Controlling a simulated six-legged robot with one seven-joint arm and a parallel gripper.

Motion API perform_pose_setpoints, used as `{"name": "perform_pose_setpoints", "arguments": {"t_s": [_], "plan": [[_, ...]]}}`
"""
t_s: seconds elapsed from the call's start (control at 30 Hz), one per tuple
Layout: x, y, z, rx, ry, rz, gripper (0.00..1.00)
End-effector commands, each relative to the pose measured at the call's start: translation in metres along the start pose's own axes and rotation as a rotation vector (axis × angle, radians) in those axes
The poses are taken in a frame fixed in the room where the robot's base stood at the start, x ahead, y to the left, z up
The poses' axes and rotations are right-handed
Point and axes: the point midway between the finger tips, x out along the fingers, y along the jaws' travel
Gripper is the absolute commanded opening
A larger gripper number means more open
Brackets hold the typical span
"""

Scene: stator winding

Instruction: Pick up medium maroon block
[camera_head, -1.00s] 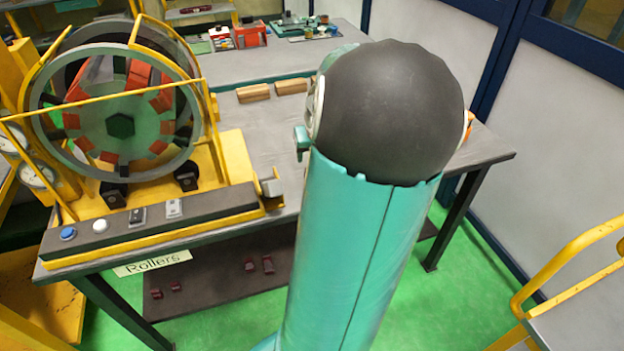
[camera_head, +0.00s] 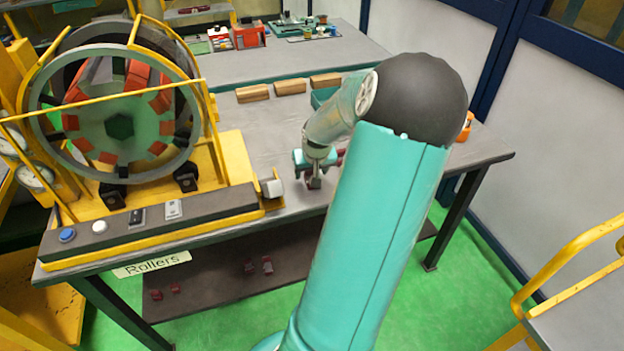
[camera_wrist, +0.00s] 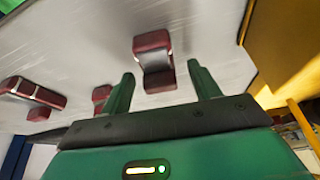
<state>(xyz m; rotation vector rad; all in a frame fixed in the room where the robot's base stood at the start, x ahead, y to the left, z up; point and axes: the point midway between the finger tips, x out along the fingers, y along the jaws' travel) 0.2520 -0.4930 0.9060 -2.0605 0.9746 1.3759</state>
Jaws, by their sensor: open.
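In the wrist view, my gripper (camera_wrist: 163,84) is open, with its two green fingers apart. A maroon block (camera_wrist: 153,42) with a pale grey middle lies on the grey tabletop just beyond and between the fingertips, apart from them. A longer maroon block (camera_wrist: 34,93) lies to the left, and smaller maroon pieces (camera_wrist: 102,94) lie near the left finger, partly hidden. I cannot tell for sure which one is medium. In the head view, my gripper (camera_head: 312,180) points down close over the table's front part; a bit of maroon (camera_head: 340,153) shows behind it.
The yellow stator machine (camera_head: 120,125) stands left of my gripper, its control bar (camera_head: 150,225) at the table's front edge. Wooden blocks (camera_head: 290,86) lie behind. Several maroon pieces (camera_head: 267,265) are on the lower shelf. A yellow rail (camera_head: 570,260) stands at right.

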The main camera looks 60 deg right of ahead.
Motion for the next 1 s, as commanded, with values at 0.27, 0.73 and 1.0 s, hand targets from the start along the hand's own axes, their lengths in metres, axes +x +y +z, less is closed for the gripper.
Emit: {"name": "perform_pose_setpoints", "arguments": {"t_s": [0.27,0.73,1.0], "plan": [[0.000,0.000,0.000,0.000,0.000,0.000,0.21],[-0.008,0.001,-0.004,0.002,0.003,0.003,0.00],[-0.054,0.001,-0.023,0.000,0.006,0.005,0.00]]}}
